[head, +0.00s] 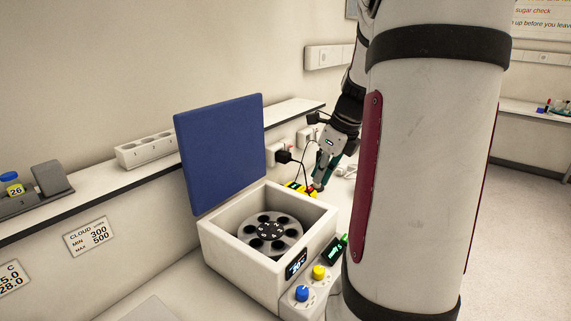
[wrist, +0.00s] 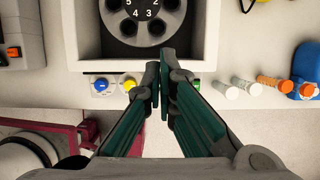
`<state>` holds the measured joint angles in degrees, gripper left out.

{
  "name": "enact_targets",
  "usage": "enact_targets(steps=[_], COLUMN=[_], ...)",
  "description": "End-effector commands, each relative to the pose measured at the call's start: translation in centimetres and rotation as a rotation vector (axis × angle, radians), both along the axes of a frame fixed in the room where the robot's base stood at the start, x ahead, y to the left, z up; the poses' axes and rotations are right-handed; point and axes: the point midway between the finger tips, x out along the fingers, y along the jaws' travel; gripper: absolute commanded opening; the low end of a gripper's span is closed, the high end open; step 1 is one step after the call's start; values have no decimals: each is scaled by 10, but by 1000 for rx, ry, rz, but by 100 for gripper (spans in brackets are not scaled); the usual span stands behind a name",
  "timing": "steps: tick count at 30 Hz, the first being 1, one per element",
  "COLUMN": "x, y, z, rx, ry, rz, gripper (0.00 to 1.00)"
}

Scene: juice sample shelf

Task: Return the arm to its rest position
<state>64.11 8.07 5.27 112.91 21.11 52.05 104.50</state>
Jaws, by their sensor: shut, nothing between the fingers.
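My gripper (wrist: 162,82) is shut and empty, its two green fingers meeting in the wrist view. It hangs in front of an open centrifuge-like box, over the edge where the knobs are. In the head view my gripper (head: 318,188) shows small beside the box's right rear, with my arm bent above it. The white box (head: 240,262) has its blue lid (head: 222,150) standing open. Inside is a grey rotor (head: 268,237) with several dark holes; it also shows in the wrist view (wrist: 145,28).
A blue knob (head: 302,293) and a yellow knob (head: 319,271) sit at the box's front. A shelf (head: 100,182) runs along the wall.

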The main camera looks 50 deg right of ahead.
Motion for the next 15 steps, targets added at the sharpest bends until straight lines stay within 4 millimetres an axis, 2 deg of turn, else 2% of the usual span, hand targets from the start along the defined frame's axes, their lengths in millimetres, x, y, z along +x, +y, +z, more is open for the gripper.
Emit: enact_targets(steps=[6, 9, 11, 14, 15], x=[0, 4, 10, 21, 25], y=[0, 9, 23, 61, 81], z=[0, 3, 9, 23, 29], rx=[-1, -20, -52, -143, -191], ry=[-2, -1, 1, 6, 8], rz=[2, 51, 135, 372, 495], gripper=[0, 0, 0, 0, 0])
